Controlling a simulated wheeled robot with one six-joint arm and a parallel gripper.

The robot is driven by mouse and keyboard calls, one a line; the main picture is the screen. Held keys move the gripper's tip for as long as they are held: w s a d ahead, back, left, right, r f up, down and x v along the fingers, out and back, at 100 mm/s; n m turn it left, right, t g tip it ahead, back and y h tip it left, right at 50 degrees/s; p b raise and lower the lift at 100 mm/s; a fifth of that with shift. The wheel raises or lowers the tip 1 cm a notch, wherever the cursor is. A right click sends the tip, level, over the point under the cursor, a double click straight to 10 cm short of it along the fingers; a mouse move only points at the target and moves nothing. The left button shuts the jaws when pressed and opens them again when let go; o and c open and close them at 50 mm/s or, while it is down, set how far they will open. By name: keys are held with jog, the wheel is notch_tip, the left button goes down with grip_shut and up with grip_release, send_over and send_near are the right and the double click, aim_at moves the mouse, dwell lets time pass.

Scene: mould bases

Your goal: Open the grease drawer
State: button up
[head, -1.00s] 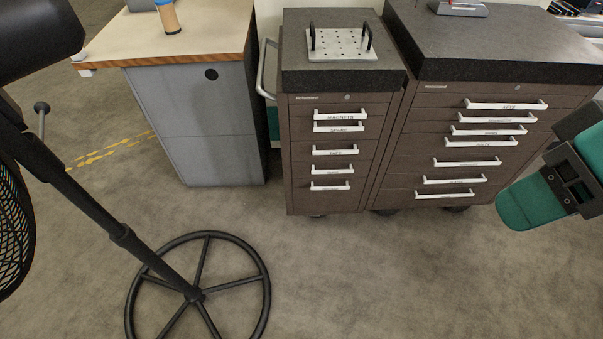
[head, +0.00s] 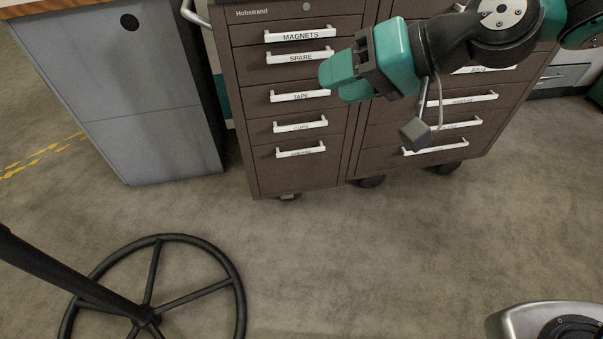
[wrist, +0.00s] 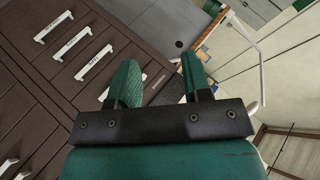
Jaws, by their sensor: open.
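The narrow brown drawer cabinet (head: 300,175) has a column of white handles; the upper labels read MAGNETS, SPARE and TAPE. The lowest handle (head: 301,150) has a blurred label that may read GREASE; its drawer looks shut. It also shows at the upper left of the wrist view (wrist: 54,27). My gripper (head: 338,86) is open and empty, pointing left in front of the cabinet, overlapping the right ends of the SPARE and TAPE handles in the head view. Its spread fingers show in the wrist view (wrist: 160,75). The gap to the cabinet is unclear.
A wider brown drawer cabinet (head: 400,165) stands to the right, partly behind my arm. A grey cabinet (head: 115,100) stands left. A black stand with a round ring base (head: 240,290) is on the floor at lower left. The floor before the cabinets is clear.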

jog(key=w+a+f+m+t+y+b, duration=0.1)
jog(key=w+f+m+t+y+b, duration=0.3)
jog(key=f+b, duration=0.75)
jog(key=w+a+f+m+t+h+b, duration=0.1)
jog(key=w+f+m+b, duration=0.1)
jog(key=w+f+b, duration=0.95)
jog(key=m+t+h+b, duration=0.25)
jog(key=m+t, duration=0.35)
jog(key=m, duration=0.3)
send_near(302, 153)
jog(key=v, duration=0.2)
jog(key=r+v, duration=0.1)
jog(key=v, duration=0.1)
jog(key=shift+p, duration=0.3)
jog(key=shift+a+p, duration=0.15)
jog(key=shift+p, duration=0.55)
jog(key=shift+f+b+x, duration=0.15)
jog(key=shift+b+x, duration=0.45)
jog(key=shift+x, duration=1.8)
jog(key=shift+f+b+x, duration=0.15)
jog(key=shift+b+x, duration=0.5)
jog(key=shift+x, duration=1.75)
jog(key=shift+f+b+x, duration=0.15)
jog(key=shift+b+x, duration=0.45)
jog(key=shift+x, duration=1.85)
jog(key=shift+n, duration=0.3)
